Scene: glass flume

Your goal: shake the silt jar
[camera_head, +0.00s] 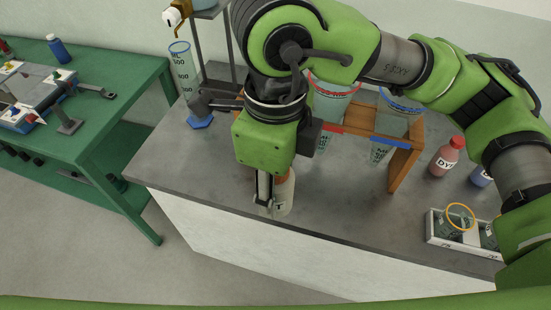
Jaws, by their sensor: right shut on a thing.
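The silt jar (287,193), a pale cylinder with a letter "T" showing on its label, is near the front edge of the grey counter (210,165). My right gripper (268,201) points down and is shut on the jar. The gripper body and fingers hide the jar's top and left side. The jar looks upright. I cannot tell whether its base touches the counter. My left gripper is not in view.
A graduated cylinder (181,70) stands at the back left. A wooden rack (405,165) with tapered cups is behind on the right. A red dye bottle (446,158) and a white tray (460,247) are farther right. A green table (125,90) stands left.

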